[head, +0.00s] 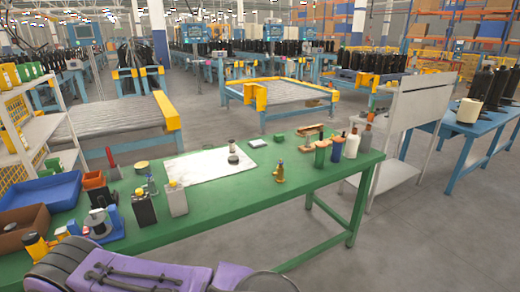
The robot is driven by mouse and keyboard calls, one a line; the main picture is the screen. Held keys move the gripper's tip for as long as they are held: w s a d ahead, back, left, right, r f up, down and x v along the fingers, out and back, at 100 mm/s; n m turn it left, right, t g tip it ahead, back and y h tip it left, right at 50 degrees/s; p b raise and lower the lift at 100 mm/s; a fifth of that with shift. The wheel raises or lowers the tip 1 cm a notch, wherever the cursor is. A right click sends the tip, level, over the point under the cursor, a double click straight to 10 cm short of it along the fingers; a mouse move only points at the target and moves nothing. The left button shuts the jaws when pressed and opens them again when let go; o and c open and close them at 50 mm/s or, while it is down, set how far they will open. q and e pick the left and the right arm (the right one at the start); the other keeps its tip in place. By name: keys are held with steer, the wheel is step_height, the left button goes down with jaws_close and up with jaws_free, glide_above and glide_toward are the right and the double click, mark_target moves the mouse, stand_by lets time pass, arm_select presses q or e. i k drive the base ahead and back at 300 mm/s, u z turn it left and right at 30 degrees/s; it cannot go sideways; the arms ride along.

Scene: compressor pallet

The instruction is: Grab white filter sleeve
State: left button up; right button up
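A white cylinder (468,110), which looks like the white filter sleeve, stands upright on the blue table (486,120) at the right. Tall black cylinders (497,88) stand close behind and beside it. Nothing covers the white cylinder's front. Neither of my grippers shows in the head view, so their distance from it cannot be seen.
A green workbench (255,200) with bottles, a white sheet (209,166), a blue tray (40,190) and small tools fills the foreground. A grey stand with an upright panel (422,98) is between the bench and blue table. Grey floor (420,245) is clear at lower right.

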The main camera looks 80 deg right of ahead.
mark_target(232, 142)
steer(key=k, duration=0.9)
steer(key=z, duration=2.6)
